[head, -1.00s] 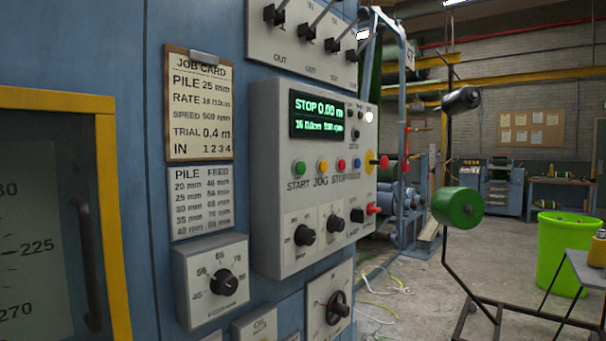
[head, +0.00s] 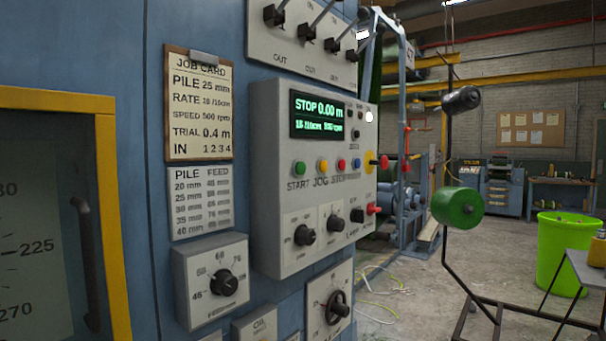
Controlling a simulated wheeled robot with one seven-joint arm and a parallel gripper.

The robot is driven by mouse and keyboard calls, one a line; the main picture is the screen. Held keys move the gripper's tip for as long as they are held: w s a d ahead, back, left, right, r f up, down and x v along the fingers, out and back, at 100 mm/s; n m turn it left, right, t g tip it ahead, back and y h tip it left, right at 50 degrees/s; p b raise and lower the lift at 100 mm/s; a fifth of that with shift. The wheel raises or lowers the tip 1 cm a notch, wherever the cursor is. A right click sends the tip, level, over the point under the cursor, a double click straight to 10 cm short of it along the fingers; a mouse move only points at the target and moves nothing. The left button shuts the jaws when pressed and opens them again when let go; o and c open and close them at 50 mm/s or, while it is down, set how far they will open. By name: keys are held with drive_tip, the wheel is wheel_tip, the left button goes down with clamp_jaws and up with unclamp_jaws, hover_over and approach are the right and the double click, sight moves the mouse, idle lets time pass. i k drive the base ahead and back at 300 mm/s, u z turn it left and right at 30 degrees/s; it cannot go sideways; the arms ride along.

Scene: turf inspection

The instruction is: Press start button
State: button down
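The green start button (head: 300,168) sits on the grey control box (head: 268,200), at the left end of a row of buttons, above the label START.
Levers (head: 275,15) stick out above the box. A red knob (head: 373,209) and a red-tipped part (head: 383,162) project from its right side. A dial box (head: 211,280) is below left. Open floor lies right, with a green bin (head: 563,255) and a dark stand with green spool (head: 458,208).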

sight(300, 168)
drive_tip(key=z, duration=0.85)
drive_tip(key=k, duration=1.75)
drive_tip(key=u, duration=0.85)
drive_tip(key=i, duration=1)
drive_tip(key=z, duration=0.05)
